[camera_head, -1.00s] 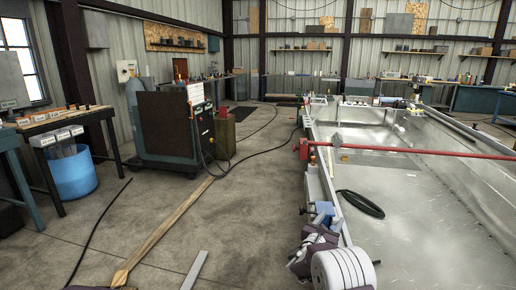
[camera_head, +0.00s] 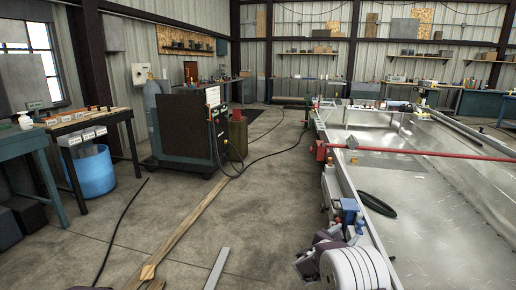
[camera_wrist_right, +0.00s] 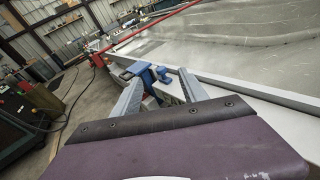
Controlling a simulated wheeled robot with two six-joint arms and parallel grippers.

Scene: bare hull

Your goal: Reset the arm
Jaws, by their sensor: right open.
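My right gripper (camera_head: 338,240) is low in the head view, beside the near left edge of the metal hull (camera_head: 440,222). In the right wrist view its two grey fingers (camera_wrist_right: 160,80) stand apart with nothing gripped. A blue clamp-like object (camera_wrist_right: 150,74) on the hull's edge shows beyond and between the fingers. The same blue object (camera_head: 350,210) is just past the gripper in the head view. My left gripper is not seen.
A red bar (camera_head: 430,152) crosses the hull. A black hose coil (camera_head: 377,205) lies inside it. A welding machine (camera_head: 188,130), a blue bin (camera_head: 90,172) and workbenches stand left.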

